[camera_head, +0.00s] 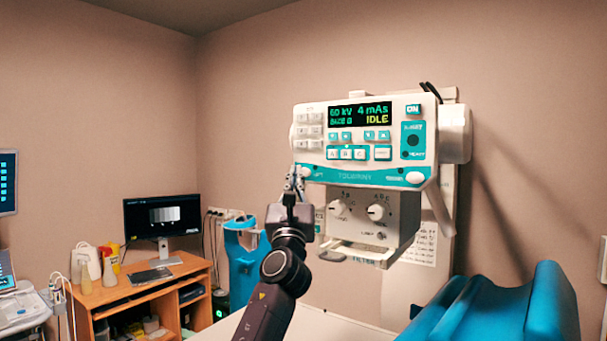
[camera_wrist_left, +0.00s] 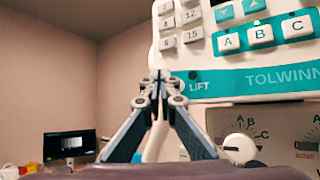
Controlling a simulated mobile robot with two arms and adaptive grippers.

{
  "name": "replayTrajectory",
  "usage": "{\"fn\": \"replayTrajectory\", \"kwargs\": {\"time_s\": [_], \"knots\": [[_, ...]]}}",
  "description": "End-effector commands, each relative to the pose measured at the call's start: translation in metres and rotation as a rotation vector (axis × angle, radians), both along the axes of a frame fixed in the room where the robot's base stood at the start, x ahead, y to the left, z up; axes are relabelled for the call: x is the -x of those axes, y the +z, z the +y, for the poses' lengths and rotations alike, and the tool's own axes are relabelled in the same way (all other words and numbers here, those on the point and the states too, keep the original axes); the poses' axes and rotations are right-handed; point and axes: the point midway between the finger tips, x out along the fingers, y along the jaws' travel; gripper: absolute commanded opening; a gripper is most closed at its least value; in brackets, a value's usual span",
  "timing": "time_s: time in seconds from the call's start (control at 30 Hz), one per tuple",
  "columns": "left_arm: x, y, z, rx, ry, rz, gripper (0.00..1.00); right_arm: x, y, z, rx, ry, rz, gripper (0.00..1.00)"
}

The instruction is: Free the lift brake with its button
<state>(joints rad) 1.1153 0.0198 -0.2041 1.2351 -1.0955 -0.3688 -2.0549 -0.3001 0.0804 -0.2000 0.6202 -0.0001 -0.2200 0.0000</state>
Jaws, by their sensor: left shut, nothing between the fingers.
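The x-ray control head (camera_head: 362,178) is a white box with a teal lower strip, and its display reads 60 kV, 4 mAs, IDLE. A small LIFT label (camera_wrist_left: 201,87) and a dark round spot (camera_wrist_left: 192,75) sit at the strip's left end in the left wrist view. My left gripper (camera_head: 293,178) is shut and empty, pointing up at this lower left corner. In the wrist view its fingertips (camera_wrist_left: 159,79) cover part of the corner. I cannot tell whether they touch the button. My right gripper is in neither view.
Below the control head is a collimator box with two knobs (camera_head: 376,212) and a rail (camera_head: 352,254) under it. A blue padded support (camera_head: 500,305) stands at lower right. A desk with a monitor (camera_head: 162,217) is at the back left. Free space lies left of the control head.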

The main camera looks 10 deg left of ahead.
Motion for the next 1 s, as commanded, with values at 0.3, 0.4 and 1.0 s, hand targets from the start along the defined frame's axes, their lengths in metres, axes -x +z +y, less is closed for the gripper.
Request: {"fn": "replayTrajectory", "kwargs": {"time_s": [0.3,0.4,1.0], "knots": [[-0.004,-0.001,-0.002,0.001,-0.001,0.0,0.0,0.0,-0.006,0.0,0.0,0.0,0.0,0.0],[-0.007,-0.001,-0.003,-0.001,0.001,-0.001,0.0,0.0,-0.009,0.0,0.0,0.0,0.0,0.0],[-0.009,0.0,-0.004,0.001,-0.001,0.0,0.0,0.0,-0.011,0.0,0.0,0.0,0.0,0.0]]}}
